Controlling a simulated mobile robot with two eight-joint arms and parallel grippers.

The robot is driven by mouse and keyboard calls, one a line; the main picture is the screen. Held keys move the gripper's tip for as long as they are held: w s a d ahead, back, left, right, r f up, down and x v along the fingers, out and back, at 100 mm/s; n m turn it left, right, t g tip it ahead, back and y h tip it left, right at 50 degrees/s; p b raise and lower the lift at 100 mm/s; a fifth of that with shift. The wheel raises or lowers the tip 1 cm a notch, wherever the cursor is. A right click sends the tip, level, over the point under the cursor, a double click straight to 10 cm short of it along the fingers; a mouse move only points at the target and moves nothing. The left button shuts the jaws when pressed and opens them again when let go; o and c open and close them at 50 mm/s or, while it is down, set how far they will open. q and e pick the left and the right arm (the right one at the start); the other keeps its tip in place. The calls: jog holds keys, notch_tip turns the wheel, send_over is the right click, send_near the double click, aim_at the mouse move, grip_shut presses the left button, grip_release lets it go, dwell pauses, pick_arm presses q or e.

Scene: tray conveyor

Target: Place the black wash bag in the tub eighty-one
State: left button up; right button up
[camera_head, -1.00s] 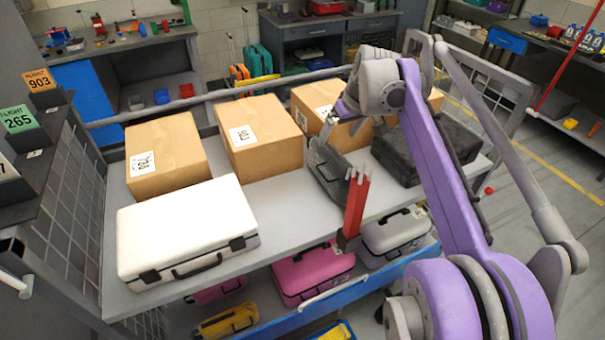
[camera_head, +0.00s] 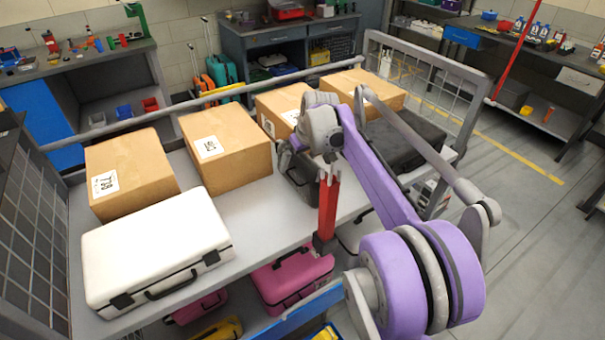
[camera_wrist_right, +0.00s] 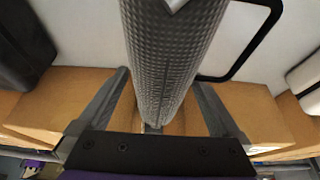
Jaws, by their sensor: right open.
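My right gripper (camera_head: 290,165) reaches down over the grey shelf and is mostly hidden by my own wrist in the head view. In the right wrist view its two fingers (camera_wrist_right: 161,80) stand apart, one on each side of a dark grey textured bag (camera_wrist_right: 170,50). The fingers look clear of the bag's sides. This bag may be the black wash bag; I cannot be sure. In the head view only a dark part of it (camera_head: 302,187) shows beside my wrist. I cannot make out a tub marked eighty-one. My left gripper is not in view.
A white case (camera_head: 155,250) lies at the front left of the shelf. Cardboard boxes (camera_head: 225,150) stand along the back. A black case (camera_head: 410,145) lies to the right. A red post (camera_head: 328,205) stands at the front edge. A pink case (camera_head: 292,278) sits below.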

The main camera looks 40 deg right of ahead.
grip_shut()
dwell(0.5)
notch_tip(320, 180, up, 18)
jog(key=p, duration=0.2)
dwell(0.6)
